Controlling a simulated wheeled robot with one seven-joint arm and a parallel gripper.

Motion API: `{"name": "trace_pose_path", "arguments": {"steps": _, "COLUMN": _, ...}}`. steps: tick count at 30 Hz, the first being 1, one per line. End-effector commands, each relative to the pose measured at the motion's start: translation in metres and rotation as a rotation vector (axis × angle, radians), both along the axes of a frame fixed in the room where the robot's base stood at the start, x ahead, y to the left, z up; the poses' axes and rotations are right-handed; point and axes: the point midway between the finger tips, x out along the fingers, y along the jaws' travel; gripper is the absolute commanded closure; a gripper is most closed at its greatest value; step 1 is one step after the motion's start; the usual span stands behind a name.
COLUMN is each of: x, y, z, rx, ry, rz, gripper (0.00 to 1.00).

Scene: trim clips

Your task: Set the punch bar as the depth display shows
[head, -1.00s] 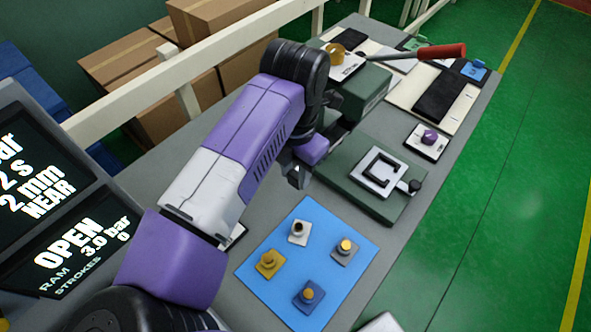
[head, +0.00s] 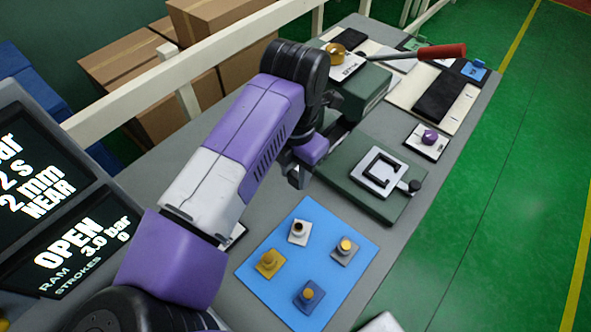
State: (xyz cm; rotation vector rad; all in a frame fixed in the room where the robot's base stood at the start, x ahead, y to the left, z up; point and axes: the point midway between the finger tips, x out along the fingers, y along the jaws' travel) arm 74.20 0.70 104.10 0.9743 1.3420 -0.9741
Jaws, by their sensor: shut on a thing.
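My gripper (head: 298,176) points down at the left edge of the green press base, beyond the blue mat. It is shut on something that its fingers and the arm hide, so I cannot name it. The upper display (head: 38,175) reads "2 s", "2 mm" and "NEAR", with its top line cut off at "bar". The lower display (head: 75,240) reads RAM OPEN, 3.0 bar and STROKES 0. The green press base (head: 360,200) carries a light plate (head: 378,187) with a dark C-shaped opening and a black knob (head: 414,186) at its right. I cannot make out the punch bar for certain.
The blue mat (head: 330,262) holds several small knobbed blocks. A purple knob on a white plate (head: 428,138) stands at the right. A red-handled lever (head: 440,52) reaches over the far trays. Cartons and a cream rail lie beyond the left table edge; green floor is at right.

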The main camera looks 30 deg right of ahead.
Motion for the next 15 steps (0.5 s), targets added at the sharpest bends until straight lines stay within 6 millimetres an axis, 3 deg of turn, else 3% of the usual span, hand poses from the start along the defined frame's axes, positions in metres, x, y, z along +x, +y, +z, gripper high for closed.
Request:
{"name": "trace_pose_path", "arguments": {"steps": 7, "x": 0.0, "y": -0.004, "z": -0.001, "rx": -0.001, "ry": 0.003, "rz": -0.006, "gripper": 1.0}}
{"name": "trace_pose_path", "arguments": {"steps": 15, "x": 0.011, "y": -0.036, "z": -0.002, "rx": 0.001, "ry": 0.001, "rz": -0.007, "gripper": 1.0}}
